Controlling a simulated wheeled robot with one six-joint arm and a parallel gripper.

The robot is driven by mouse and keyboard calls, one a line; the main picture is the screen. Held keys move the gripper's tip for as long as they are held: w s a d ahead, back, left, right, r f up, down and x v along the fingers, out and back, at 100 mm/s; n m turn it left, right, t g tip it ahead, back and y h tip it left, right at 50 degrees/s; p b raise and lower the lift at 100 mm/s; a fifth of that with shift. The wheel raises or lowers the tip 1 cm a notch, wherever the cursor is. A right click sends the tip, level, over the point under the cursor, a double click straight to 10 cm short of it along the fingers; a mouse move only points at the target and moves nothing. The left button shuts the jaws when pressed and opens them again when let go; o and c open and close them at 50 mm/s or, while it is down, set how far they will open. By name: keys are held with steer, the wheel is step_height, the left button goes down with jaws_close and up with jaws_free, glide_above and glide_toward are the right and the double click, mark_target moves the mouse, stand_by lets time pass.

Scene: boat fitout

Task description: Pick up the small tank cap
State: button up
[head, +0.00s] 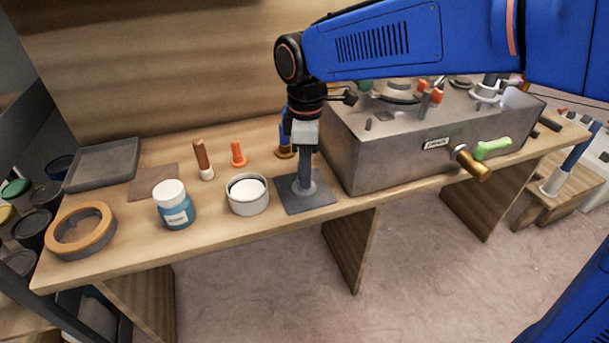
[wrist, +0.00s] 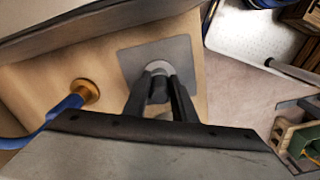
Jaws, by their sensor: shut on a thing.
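The small tank cap (head: 304,188) is a grey round piece on the dark square pad (head: 322,200), near the front of the wooden bench. It also shows as a pale disc beyond my fingers in the wrist view (wrist: 158,66), over the grey pad (wrist: 140,58). My gripper (head: 305,178) points straight down over the pad, left of the metal tank. Its fingers (wrist: 161,84) are shut on the cap's upper part, which they partly hide. The cap appears at pad level; I cannot tell whether it still touches.
The metal tank (head: 385,160) with a DRAIN label, brass valve (head: 472,166) and green lever (head: 493,147) stands close right. A white tin (head: 247,205) and blue jar (head: 174,210) stand left. Behind are an orange plug (head: 238,156) and a blue-and-brass item (head: 285,150).

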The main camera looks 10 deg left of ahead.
step_height(320, 180, up, 9)
steer(key=shift+r, duration=0.5)
stand_by(0.5)
